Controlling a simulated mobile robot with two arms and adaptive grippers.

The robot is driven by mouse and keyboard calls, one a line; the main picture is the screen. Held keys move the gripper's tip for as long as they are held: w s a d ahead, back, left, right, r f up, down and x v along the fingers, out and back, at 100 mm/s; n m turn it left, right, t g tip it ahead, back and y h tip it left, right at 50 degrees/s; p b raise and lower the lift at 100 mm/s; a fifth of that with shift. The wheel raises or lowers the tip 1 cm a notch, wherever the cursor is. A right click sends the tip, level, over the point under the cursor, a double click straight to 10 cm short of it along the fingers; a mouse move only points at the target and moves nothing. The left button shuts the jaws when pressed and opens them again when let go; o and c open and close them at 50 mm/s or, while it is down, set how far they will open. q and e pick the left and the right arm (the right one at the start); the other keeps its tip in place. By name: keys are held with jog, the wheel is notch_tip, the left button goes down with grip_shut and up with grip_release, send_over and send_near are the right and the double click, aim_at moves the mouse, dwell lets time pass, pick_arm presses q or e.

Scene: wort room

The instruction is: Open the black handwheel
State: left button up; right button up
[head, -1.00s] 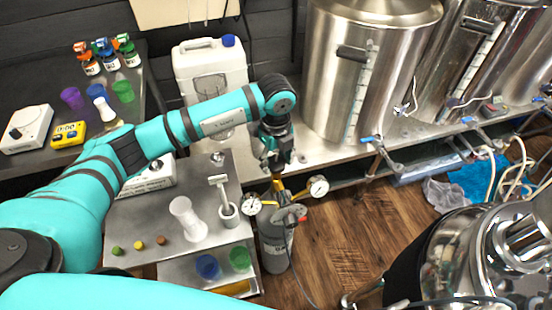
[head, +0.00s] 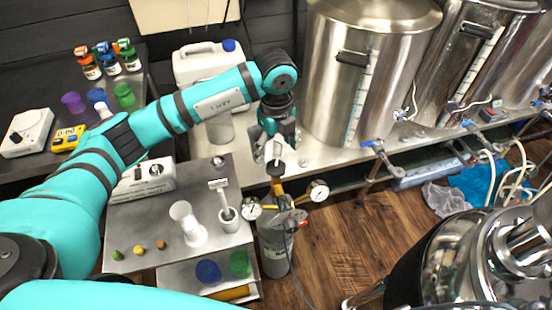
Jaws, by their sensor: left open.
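The black handwheel (head: 275,169) sits on top of the brass valve of a grey gas cylinder (head: 274,250). Two round gauges (head: 319,190) flank the valve below it. My left gripper (head: 279,155) points down just above the handwheel, open, with its fingers apart. I cannot tell whether a fingertip touches the handwheel. My right gripper is not in view.
A steel cart (head: 140,214) with a white cup, a mortar and small items stands left of the cylinder. Steel kettles (head: 375,90) with blue-handled valves stand on the bench behind right. A shiny vessel (head: 480,255) is at lower right. Wooden floor is free between.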

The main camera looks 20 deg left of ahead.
aim_at(276, 166)
pick_arm(q)
notch_tip(276, 166, up, 6)
jog(key=shift+f, duration=0.15)
dwell(0.6)
